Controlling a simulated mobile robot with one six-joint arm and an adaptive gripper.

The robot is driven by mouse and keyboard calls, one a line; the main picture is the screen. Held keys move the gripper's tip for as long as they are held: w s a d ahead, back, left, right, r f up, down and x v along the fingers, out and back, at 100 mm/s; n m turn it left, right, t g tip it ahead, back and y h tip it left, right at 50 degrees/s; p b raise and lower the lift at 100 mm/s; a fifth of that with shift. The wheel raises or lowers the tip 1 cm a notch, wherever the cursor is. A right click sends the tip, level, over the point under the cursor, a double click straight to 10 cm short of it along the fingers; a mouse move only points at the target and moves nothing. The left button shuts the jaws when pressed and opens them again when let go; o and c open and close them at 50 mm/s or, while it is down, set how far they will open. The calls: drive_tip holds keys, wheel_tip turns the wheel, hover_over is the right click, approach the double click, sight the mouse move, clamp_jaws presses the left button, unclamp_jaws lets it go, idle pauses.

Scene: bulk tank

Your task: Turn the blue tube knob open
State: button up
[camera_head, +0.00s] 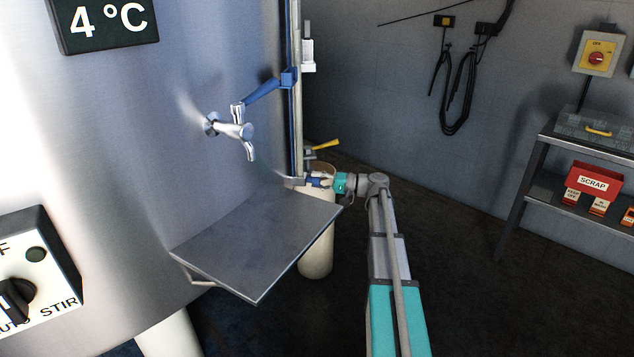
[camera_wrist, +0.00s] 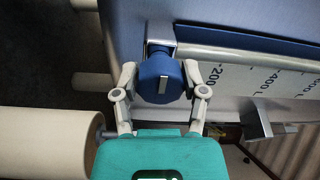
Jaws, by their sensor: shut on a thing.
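The blue tube knob (camera_wrist: 160,66) sits at the lower end of the clear sight tube with its graduated scale (camera_wrist: 260,76). A metallic bar shows across its face. My gripper (camera_wrist: 160,80) is shut on the knob, one finger on each side. In the head view the blue knob (camera_head: 314,182) shows small beside the tank, with my gripper (camera_head: 327,183) reaching it from the right. The finger contact is too small to make out there.
A yellow-handled valve (camera_head: 325,144) is just above my gripper. A cream cylinder (camera_head: 316,240) stands below. Open floor lies right of my arm.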

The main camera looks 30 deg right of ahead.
drive_tip(key=o, duration=0.9)
drive_tip(key=shift+s+a, duration=0.15)
drive_tip(key=shift+o, duration=1.1)
